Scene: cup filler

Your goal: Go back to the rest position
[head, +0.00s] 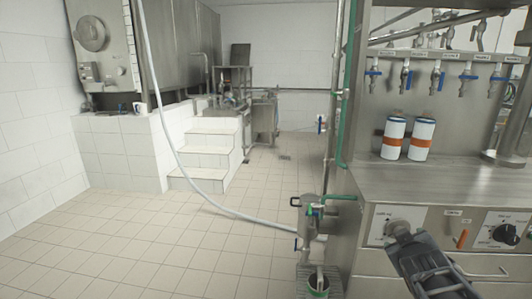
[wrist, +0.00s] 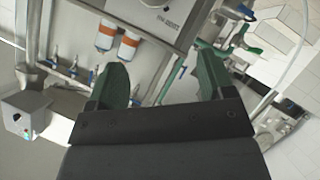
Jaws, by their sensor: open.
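My gripper (wrist: 160,68) shows in the wrist view with its two green fingers spread wide apart. Nothing is between them. In the head view my dark arm reaches in from the lower right, in front of the steel machine's front panel; I cannot make out the fingers there. Two white cups with orange bands, a left one (head: 393,138) and a right one (head: 420,140), stand upright side by side on the machine's steel counter (head: 450,180). They also show in the wrist view (wrist: 105,35), beyond the fingers and apart from them.
A row of blue-handled taps (head: 437,80) hangs above the counter. Below, the panel carries a black knob (head: 505,234) and an orange lever (head: 462,239). A steel filter unit with a green pipe (head: 312,222) stands left of the machine. The tiled floor (head: 170,245) further left is mostly clear.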

